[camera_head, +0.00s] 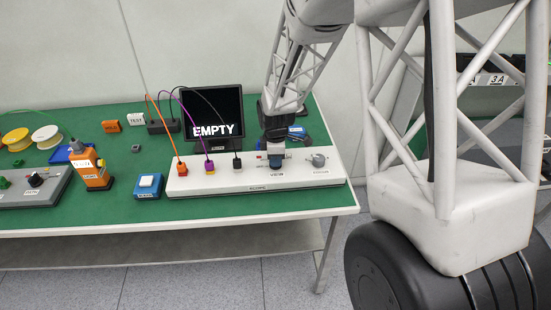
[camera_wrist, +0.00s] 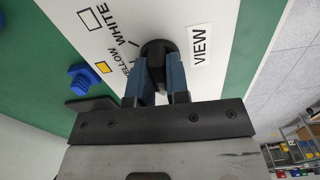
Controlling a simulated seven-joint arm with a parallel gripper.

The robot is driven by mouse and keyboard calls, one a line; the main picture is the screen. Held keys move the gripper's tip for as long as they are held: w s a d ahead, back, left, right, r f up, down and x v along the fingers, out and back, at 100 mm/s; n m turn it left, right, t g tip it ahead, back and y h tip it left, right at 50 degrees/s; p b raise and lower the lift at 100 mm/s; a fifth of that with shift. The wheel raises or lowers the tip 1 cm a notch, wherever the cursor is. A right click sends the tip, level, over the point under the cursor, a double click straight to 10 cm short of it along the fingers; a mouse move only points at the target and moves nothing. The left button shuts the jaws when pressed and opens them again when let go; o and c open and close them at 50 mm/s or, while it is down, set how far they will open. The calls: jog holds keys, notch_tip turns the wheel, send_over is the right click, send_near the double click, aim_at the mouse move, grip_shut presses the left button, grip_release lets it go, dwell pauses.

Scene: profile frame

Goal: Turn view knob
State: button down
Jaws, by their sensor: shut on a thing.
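The view knob is a dark round knob (camera_wrist: 157,50) on a white panel, beside a VIEW label (camera_wrist: 200,45) in the wrist view. Words WHITE and YELLOW stand next to it, each with a small square; the one by YELLOW is filled yellow. My gripper (camera_wrist: 160,68) has its two blue fingers shut on the knob. A screen (camera_head: 214,105) behind the panel reads EMPTY.
Orange, purple and black plugs (camera_head: 237,161) with cables stand on the panel left of my gripper. A grey knob (camera_head: 318,159) is close on the right. A blue button box (camera_head: 148,186) and an orange device (camera_head: 91,170) stand further left. Green table shows in front.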

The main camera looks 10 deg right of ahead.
jog(key=m, duration=1.9)
jog(key=shift+m, duration=0.3)
jog(key=m, duration=0.6)
jog(key=shift+m, duration=0.3)
jog(key=shift+r, duration=0.1)
jog(key=c, duration=1.1)
grip_release()
jog(key=shift+r, duration=3.85)
